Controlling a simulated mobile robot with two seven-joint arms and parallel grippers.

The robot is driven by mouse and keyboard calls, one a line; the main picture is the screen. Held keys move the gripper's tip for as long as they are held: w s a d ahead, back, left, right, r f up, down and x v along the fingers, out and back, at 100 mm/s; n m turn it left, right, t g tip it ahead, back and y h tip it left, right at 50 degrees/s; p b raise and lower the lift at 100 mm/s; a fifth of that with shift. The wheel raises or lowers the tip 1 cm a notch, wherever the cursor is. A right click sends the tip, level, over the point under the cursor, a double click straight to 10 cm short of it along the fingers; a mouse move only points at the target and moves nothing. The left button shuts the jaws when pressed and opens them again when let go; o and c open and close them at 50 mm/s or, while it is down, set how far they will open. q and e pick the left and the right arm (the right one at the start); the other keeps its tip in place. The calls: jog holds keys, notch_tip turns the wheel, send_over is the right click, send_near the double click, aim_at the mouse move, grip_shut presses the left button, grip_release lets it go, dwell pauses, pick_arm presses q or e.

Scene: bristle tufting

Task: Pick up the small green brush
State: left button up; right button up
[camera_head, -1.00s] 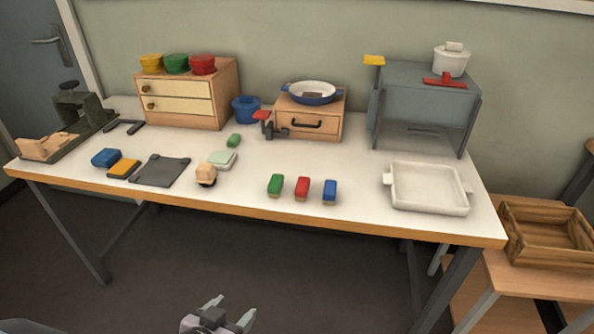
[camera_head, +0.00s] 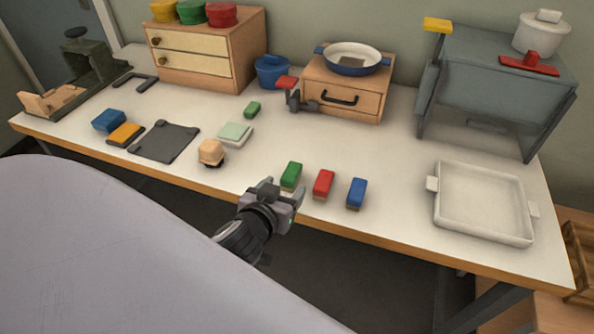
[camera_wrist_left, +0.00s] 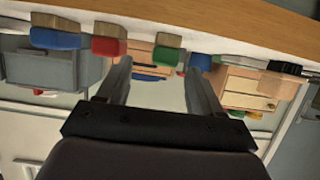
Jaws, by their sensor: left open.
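The small green brush (camera_head: 291,175) stands near the front edge of the table, at the left end of a row with a red brush (camera_head: 323,184) and a blue brush (camera_head: 356,193). My left gripper (camera_head: 283,189) is open and empty, just in front of the green brush at the table edge. In the left wrist view, which looks upside down, the green brush (camera_wrist_left: 166,56) shows between and beyond the open fingers, with its tan part upward. The red brush (camera_wrist_left: 108,46) is to its left there. My right gripper is not in view.
A second small green block (camera_head: 252,109) lies farther back, near a pale green pad (camera_head: 235,134). A white tray (camera_head: 438,215) lies to the right. The table (camera_head: 400,150) is clear behind the brushes.

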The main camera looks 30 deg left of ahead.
aim_at(286, 182)
pick_arm(q)
jog(key=shift+a+x, duration=0.15)
jog(key=shift+x, duration=1.35)
jog(key=shift+a+x, duration=0.15)
jog(key=shift+x, duration=1.35)
jog(key=shift+s, duration=0.1)
jog(key=c, duration=1)
